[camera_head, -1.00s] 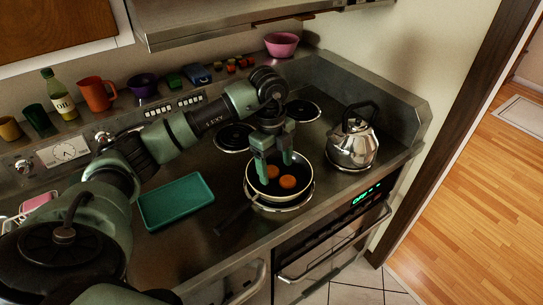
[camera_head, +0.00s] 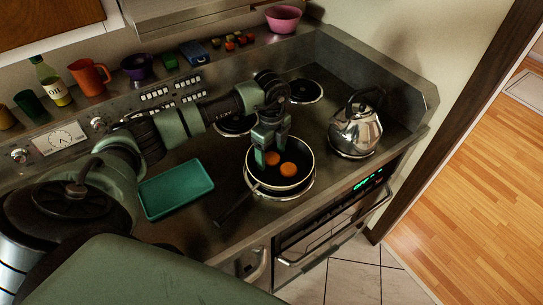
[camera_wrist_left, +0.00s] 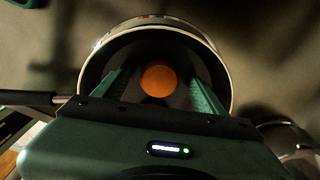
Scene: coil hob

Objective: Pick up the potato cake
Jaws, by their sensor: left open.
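Two round orange-brown potato cakes lie in a dark frying pan (camera_head: 299,181) on a front burner. One potato cake (camera_head: 289,169) is at the right and the other potato cake (camera_head: 272,159) is behind it to the left. My left gripper (camera_head: 268,157) points down into the pan over them. In the left wrist view one potato cake (camera_wrist_left: 158,79) lies between the open fingers of the gripper (camera_wrist_left: 160,85), with space on both sides; the other cake is hidden there. My right gripper is not in view.
A steel kettle (camera_head: 355,128) stands right of the pan. A green tray (camera_head: 176,190) lies on the counter to the left. The pan's handle (camera_head: 234,206) points front left. Mugs, bowls and a bottle (camera_head: 50,84) line the back ledge.

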